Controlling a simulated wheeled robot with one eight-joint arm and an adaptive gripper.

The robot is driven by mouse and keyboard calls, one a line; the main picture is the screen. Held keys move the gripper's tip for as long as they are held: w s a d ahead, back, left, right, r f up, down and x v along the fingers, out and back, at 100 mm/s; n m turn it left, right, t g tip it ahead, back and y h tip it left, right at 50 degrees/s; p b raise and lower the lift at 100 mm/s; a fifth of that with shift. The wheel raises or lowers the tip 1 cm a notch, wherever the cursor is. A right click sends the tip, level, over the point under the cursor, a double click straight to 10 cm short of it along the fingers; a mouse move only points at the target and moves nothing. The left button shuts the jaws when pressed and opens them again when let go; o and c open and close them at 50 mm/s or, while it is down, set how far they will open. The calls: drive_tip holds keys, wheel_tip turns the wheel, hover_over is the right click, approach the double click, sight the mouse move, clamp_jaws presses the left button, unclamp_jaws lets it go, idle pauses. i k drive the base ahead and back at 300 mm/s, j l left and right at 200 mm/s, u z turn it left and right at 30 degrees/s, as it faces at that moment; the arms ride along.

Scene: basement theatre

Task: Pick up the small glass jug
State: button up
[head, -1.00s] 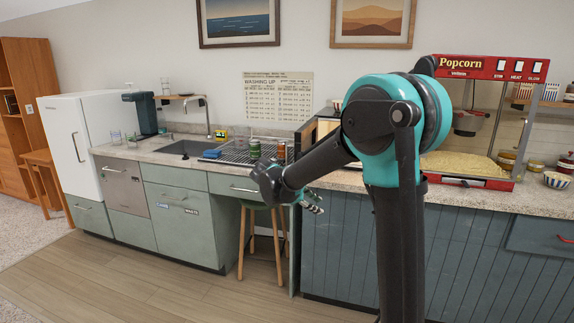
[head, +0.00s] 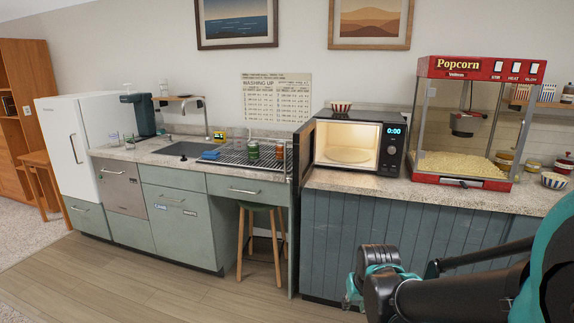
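Two small clear glass vessels stand on the counter by the fridge: a left glass (head: 114,138) and a right glass (head: 129,142). Another clear glass vessel (head: 164,89) stands on the small wall shelf above the sink. They are too small in the picture to tell which is the jug. My gripper (head: 353,292) is low at the bottom right, in front of the blue panelled counter and far from these glasses. Its teal fingers are mostly hidden by my wrist, so its opening cannot be made out.
A sink (head: 187,149), blue sponge (head: 210,155), green can (head: 253,150) and orange-brown can (head: 280,149) are on the left counter. An open, lit microwave (head: 390,150) and popcorn machine (head: 470,165) stand to the right. A stool (head: 259,208) stands beneath the counter. The floor in front is clear.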

sight(519, 176)
drive_tip(key=i+j+z, duration=0.15)
drive_tip(key=j, duration=0.35)
drive_tip(key=i+j+z, duration=0.15)
drive_tip(key=j, duration=0.35)
drive_tip(key=i+j+z, duration=0.15)
drive_tip(key=j, duration=0.35)
drive_tip(key=j+z, duration=0.15)
drive_tip(key=j, duration=0.35)
drive_tip(key=i+l+z, duration=0.6)
drive_tip(key=i+l, duration=0.15)
